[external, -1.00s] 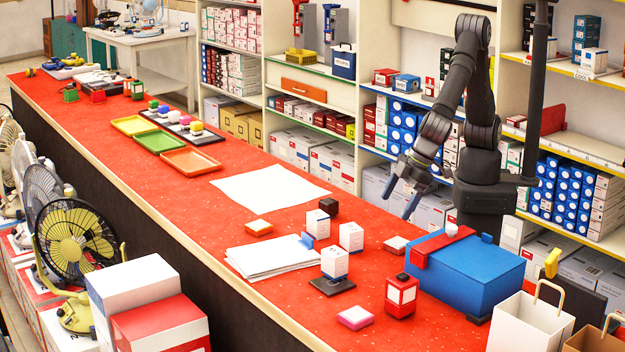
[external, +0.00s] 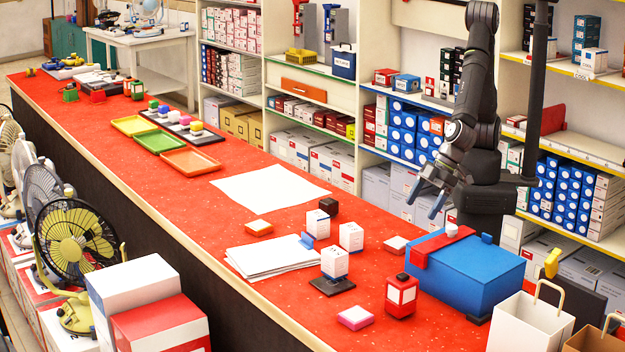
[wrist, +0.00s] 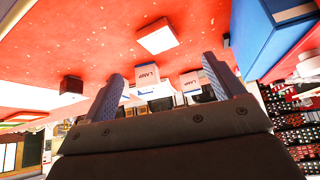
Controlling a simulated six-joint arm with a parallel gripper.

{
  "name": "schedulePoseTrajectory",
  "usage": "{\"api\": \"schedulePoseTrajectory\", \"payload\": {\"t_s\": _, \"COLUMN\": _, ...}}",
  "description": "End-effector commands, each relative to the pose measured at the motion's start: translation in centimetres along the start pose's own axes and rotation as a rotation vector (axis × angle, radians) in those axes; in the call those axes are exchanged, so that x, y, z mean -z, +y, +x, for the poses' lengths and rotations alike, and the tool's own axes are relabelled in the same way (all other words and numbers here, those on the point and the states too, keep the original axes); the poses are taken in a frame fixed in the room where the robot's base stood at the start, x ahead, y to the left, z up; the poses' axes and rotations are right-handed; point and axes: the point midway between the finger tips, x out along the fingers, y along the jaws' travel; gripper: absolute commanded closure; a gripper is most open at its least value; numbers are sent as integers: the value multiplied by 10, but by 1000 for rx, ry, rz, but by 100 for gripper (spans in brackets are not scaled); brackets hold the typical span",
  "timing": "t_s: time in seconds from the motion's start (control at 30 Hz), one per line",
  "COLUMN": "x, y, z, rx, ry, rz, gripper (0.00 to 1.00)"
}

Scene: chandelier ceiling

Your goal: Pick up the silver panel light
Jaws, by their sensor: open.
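The silver panel light (external: 396,245) is a small flat square with a pale top. It lies on the red counter just left of the blue box. In the wrist view the panel light (wrist: 158,38) shows whole, at upper middle, beyond the fingertips and apart from them. My gripper (external: 427,207) is open and empty. It hangs in the air above the counter's far side, up and to the right of the panel light in the external view. Its two blue-grey fingers (wrist: 160,72) stand apart in the wrist view, with lamp boxes showing in the gap.
The blue box (external: 470,270) with a red strap stands close right of the panel light. White lamp boxes (external: 351,237), a dark cube (external: 328,207), a red lantern (external: 401,296), a pink-edged panel (external: 355,317) and an orange-edged panel (external: 258,228) stand around. Shelves rise behind my arm.

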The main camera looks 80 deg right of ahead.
Motion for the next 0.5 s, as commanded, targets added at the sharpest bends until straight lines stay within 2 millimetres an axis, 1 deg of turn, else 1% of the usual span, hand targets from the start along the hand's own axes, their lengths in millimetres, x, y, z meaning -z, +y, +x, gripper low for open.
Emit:
{"api": "schedulePoseTrajectory", "payload": {"t_s": 0.03, "x": -1, "y": 1, "z": 10, "rx": -4, "ry": -3, "rz": 0, "gripper": 13}}
{"api": "schedulePoseTrajectory", "payload": {"t_s": 0.1, "x": -1, "y": 0, "z": 21, "rx": -2, "ry": -3, "rz": 0, "gripper": 13}}
{"api": "schedulePoseTrajectory", "payload": {"t_s": 0.3, "x": 0, "y": 1, "z": 49, "rx": -3, "ry": -2, "rz": 0, "gripper": 13}}
{"api": "schedulePoseTrajectory", "payload": {"t_s": 0.4, "x": 0, "y": 0, "z": 57, "rx": -1, "ry": -1, "rz": 0, "gripper": 13}}
{"api": "schedulePoseTrajectory", "payload": {"t_s": 0.5, "x": 1, "y": 0, "z": 61, "rx": 0, "ry": 0, "rz": 0, "gripper": 13}}
